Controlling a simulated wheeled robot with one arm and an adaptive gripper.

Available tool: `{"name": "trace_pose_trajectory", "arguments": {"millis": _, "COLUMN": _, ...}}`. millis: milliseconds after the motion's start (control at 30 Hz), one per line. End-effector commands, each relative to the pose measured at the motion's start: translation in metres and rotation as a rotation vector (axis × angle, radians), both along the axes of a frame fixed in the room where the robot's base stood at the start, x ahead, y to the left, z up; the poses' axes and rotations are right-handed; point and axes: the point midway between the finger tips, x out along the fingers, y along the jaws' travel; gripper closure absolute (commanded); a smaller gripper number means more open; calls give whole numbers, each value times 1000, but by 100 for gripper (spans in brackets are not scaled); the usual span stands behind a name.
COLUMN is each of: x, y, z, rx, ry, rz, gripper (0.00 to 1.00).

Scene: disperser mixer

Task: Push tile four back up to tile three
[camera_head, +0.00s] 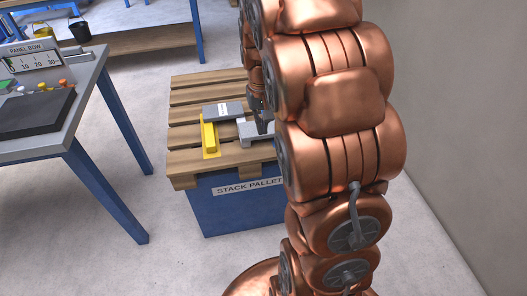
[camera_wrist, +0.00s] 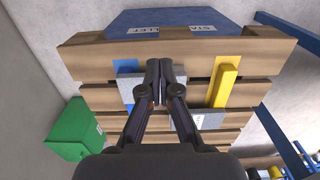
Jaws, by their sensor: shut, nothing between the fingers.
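Two grey tiles lie flat on the wooden stack pallet (camera_head: 190,83). One tile (camera_head: 223,111), with a white label, lies behind the other in the head view; in the wrist view it is partly hidden by my gripper. The nearer tile (camera_head: 250,139) lies beside the yellow bar, with a small gap; it also shows in the wrist view (camera_wrist: 125,91) under my fingers. I cannot read the numbers, so I cannot tell which is three or four. My gripper (camera_head: 262,124) is shut and empty, pointing down at the nearer tile; its fingertips (camera_wrist: 160,68) lie together. Contact is unclear.
A yellow L-shaped bar (camera_head: 209,138) edges the tiles on the pallet. A blue patch (camera_wrist: 127,67) shows beside the nearer tile. A green box (camera_wrist: 73,130) stands beside the pallet. A table with a panel (camera_head: 70,140) stands left; a wall is right.

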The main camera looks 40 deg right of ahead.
Motion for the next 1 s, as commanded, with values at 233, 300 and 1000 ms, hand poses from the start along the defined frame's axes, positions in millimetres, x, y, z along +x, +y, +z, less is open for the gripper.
{"name": "trace_pose_trajectory", "arguments": {"millis": 233, "x": 20, "y": -28, "z": -35, "rx": -5, "ry": -14, "rz": -37, "gripper": 100}}
{"name": "trace_pose_trajectory", "arguments": {"millis": 300, "x": 22, "y": -30, "z": -36, "rx": -5, "ry": -16, "rz": -38, "gripper": 100}}
{"name": "trace_pose_trajectory", "arguments": {"millis": 1000, "x": 20, "y": -29, "z": -118, "rx": -2, "ry": -11, "rz": -38, "gripper": 100}}
